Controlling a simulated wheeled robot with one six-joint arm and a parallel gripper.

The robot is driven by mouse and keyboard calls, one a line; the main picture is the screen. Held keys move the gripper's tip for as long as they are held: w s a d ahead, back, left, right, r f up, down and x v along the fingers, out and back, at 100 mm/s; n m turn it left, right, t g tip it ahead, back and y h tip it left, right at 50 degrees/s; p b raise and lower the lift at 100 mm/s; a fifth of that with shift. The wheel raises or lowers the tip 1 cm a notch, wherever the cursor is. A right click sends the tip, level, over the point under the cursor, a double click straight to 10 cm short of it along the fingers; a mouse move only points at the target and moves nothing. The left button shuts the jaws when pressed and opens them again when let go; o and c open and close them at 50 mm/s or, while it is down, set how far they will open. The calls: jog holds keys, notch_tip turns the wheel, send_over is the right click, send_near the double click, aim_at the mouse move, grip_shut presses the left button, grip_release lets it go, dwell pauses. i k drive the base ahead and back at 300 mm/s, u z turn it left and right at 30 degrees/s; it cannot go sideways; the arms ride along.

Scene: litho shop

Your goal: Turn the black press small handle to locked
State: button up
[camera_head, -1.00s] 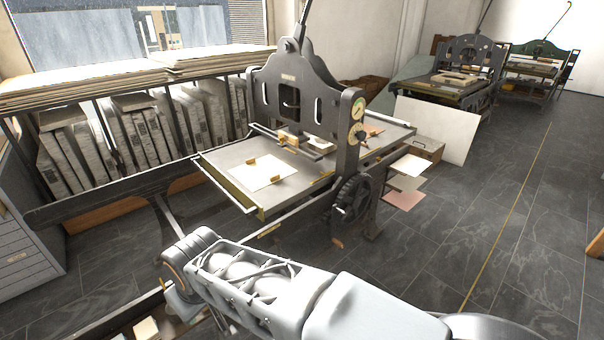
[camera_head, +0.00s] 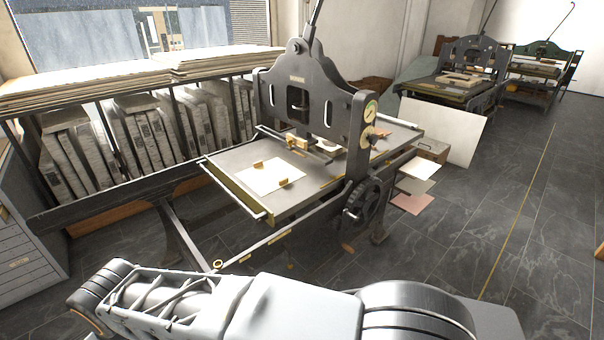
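The nearest press (camera_head: 312,85) is black, with a tall arched frame and a flat grey bed, and stands in the middle of the view. A round dial (camera_head: 370,111) sits on its right upright, with a small brass-coloured knob (camera_head: 367,134) just below. A dark toothed wheel (camera_head: 363,203) with a crank is lower on that side. A long lever rises from the top of the frame. I cannot tell for sure which part is the small handle, or its lock state. My gripper is out of view; only my arm crosses the bottom, apart from the press.
A white sheet with small brass blocks lies on the press bed (camera_head: 233,187). A stone rack (camera_head: 150,132) stands behind at left, drawers at far left. Two other presses, one dark (camera_head: 470,55) and one green (camera_head: 541,50), stand at the back right.

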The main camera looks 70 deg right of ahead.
aim_at(250, 270)
jog(key=z, duration=0.05)
jog(key=i, duration=0.35)
jog(key=z, duration=2.4)
jog(key=i, duration=0.45)
jog(key=u, duration=0.15)
jog(key=k, duration=1.05)
jog(key=u, duration=0.75)
jog(key=i, duration=0.45)
jog(key=u, duration=0.2)
